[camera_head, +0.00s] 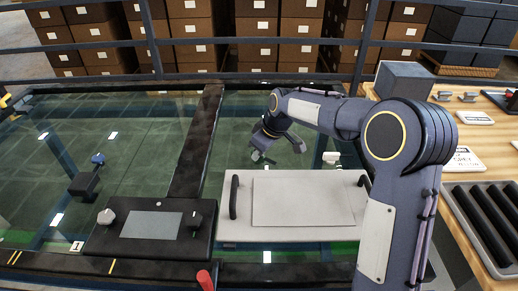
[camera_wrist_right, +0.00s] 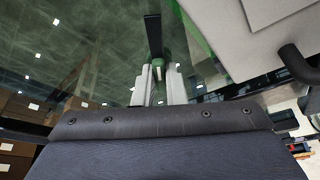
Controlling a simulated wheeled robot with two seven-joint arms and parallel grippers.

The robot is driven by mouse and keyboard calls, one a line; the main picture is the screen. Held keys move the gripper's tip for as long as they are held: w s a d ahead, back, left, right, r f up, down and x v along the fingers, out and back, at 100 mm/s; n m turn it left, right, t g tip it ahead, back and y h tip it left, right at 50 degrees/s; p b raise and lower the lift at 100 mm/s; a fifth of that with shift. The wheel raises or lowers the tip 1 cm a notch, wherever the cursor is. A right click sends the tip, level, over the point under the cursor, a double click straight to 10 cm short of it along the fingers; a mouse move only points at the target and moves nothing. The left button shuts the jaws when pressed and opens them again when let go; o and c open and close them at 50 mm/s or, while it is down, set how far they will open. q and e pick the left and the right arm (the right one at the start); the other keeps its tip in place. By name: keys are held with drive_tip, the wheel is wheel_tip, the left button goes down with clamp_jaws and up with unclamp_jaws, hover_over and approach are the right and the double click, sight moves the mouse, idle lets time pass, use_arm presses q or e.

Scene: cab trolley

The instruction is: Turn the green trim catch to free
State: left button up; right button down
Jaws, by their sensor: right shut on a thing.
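The green trim catch (camera_wrist_right: 165,50) shows in the right wrist view as a green piece with a dark bar above it. My right gripper (camera_wrist_right: 160,72) is shut on it, with a pale finger on each side. In the head view the right arm reaches over the white panel, and the right gripper (camera_head: 260,156) is beyond the panel's far edge, above the glass. There the catch is too small and covered to make out. How far the catch is turned cannot be told. My left gripper is in neither view.
A white panel (camera_head: 234,238) with dark handles lies in front of the gripper. A dark console (camera_head: 100,240) with knobs and a grey screen is at the left. A wooden bench (camera_head: 490,100) with rollers stands at the right. Railings and boxes (camera_head: 190,50) are behind.

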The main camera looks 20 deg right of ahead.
drive_tip(key=n+g+y+p, duration=0.1)
drive_tip(key=n+p, duration=0.1)
drive_tip(key=n, duration=0.2)
drive_tip(key=shift+w+d+r, duration=0.1)
drive_tip(key=shift+n+g+y+p, duration=0.3)
drive_tip(key=shift+n+g+p, duration=0.4)
drive_tip(key=shift+n, duration=0.8)
drive_tip(key=c, duration=1.5)
unclamp_jaws()
drive_tip(key=v, duration=0.7)
drive_tip(key=shift+d+r+p, duration=0.15)
drive_tip(key=shift+r+p, duration=0.1)
drive_tip(key=shift+p, duration=0.1)
